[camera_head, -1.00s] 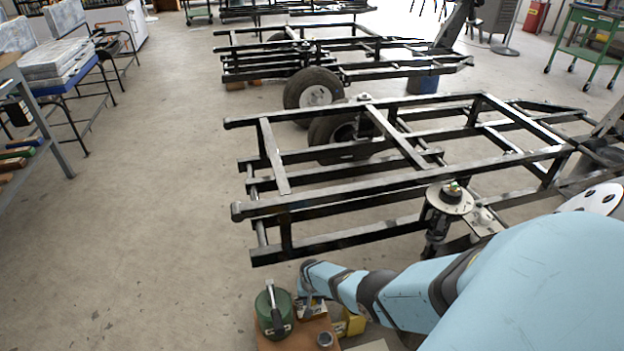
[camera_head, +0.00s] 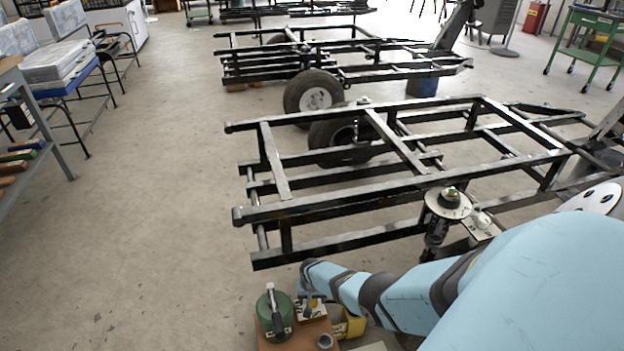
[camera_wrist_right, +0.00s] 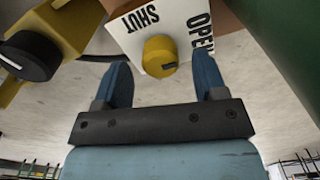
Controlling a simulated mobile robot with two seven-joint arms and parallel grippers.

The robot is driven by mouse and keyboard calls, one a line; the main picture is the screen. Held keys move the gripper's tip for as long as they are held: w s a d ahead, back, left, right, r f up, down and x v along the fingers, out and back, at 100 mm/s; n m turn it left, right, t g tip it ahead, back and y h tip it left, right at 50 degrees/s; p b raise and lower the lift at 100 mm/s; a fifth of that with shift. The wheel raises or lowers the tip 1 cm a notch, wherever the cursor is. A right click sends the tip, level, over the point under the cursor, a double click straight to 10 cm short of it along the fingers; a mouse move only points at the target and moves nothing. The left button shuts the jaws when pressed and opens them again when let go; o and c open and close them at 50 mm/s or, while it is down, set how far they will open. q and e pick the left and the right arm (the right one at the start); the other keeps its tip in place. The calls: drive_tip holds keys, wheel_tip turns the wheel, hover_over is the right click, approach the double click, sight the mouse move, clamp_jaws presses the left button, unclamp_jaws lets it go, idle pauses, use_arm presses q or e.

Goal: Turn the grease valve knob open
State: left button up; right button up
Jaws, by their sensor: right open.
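I see a gap on both sides and cannot tell contact. In the head view my right arm reaches down to the white plate (camera_head: 318,311) on the brown bench, and the knob is hidden or too small there. My left gripper is not in view.
A green round canister (camera_head: 272,325) with a lever stands beside the plate. A yellow block with a black knob (camera_wrist_right: 28,56) is at the left in the wrist view. A small grey cup (camera_head: 325,342) is at the front. Black trailer frames (camera_head: 330,206) stand beyond.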

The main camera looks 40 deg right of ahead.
wheel_tip(320, 180, up, 5)
drive_tip(key=p, duration=0.2)
drive_tip(key=shift+f+p, duration=0.15)
drive_tip(key=shift+p, duration=0.25)
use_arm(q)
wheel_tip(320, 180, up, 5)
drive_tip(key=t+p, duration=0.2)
use_arm(e)
drive_tip(key=shift+r, duration=0.95)
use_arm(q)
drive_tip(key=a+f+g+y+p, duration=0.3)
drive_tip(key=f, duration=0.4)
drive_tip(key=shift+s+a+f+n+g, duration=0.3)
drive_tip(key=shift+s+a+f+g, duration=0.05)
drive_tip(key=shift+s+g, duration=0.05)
use_arm(e)
drive_tip(key=shift+r, duration=2.5)
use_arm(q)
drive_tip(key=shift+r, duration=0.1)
use_arm(e)
drive_tip(key=shift+r, duration=0.1)
